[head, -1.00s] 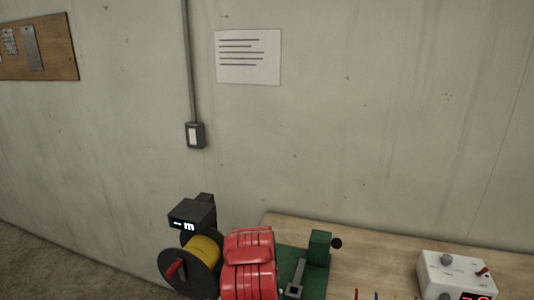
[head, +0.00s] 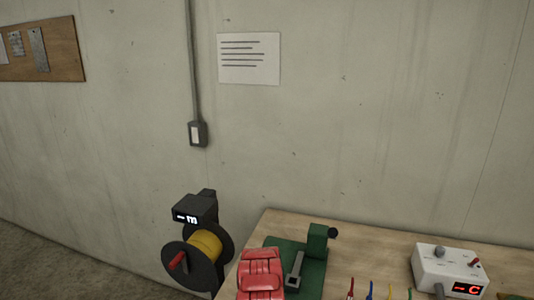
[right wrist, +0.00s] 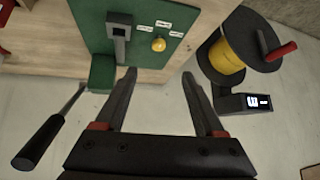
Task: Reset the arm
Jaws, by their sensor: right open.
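My right gripper (right wrist: 158,76) shows in the right wrist view with its two dark fingers apart and nothing between them. Beyond its fingertips lies the bench edge, with a green device (right wrist: 190,45) on the wood. The device has a grey metal piece (right wrist: 118,30), a yellow knob (right wrist: 158,44) and a lever with a black handle (right wrist: 38,142), left of the fingers. In the head view the green device (head: 317,240) is partly hidden by my red arm part (head: 261,273). My left gripper is not in view.
A yellow wire spool (head: 206,244) with a lit display box (head: 194,208) stands left of the bench (head: 375,245). A white control box (head: 448,268) with a red display sits right. Coloured wires or tools (head: 370,290) are at the front edge. The concrete wall is behind.

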